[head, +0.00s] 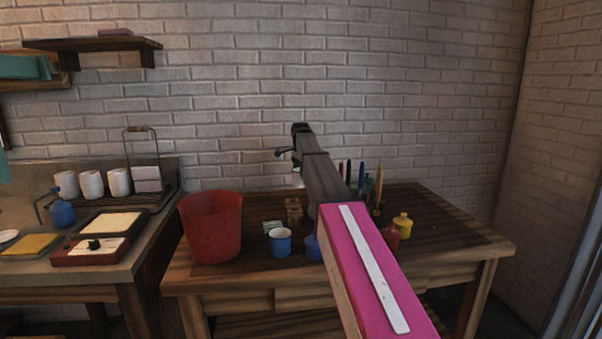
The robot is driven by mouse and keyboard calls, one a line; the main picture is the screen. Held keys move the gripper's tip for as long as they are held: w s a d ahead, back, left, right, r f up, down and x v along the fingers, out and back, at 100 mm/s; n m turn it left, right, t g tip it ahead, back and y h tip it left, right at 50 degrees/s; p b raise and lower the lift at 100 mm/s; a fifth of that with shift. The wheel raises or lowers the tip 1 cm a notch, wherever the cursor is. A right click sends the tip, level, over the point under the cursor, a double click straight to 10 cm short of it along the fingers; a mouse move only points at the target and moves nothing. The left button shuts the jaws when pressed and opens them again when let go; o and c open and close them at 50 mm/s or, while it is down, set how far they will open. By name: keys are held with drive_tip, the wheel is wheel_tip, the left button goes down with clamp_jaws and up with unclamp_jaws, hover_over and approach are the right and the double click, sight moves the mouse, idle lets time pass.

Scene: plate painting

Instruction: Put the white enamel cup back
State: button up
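My arm reaches up and away over the wooden table (455,250), and its dark far end stands in front of the brick wall. A small dark part juts out to the left there, at what seems to be my gripper (285,152); its fingers are not clear, and I cannot tell if they hold anything. A small pale patch shows just below, beside the arm, too small to identify. Several white cup-like vessels, among them one white cup (118,182), stand at the back of the left counter. I cannot tell whether any is the enamel cup. A blue cup (280,242) stands on the table.
A red bucket (210,230) stands at the table's left. Small paint bottles, including a yellow bottle (403,226), and upright brushes stand right of my arm. A dark tray with a cream panel (110,224) lies on the left counter (100,268). The table's right side is clear.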

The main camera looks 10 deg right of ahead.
drive_tip(key=shift+f, duration=0.6)
drive_tip(key=o, duration=1)
wheel_tip(320, 180, up, 13)
drive_tip(key=shift+w, duration=0.2)
drive_tip(key=shift+s+r, duration=0.1)
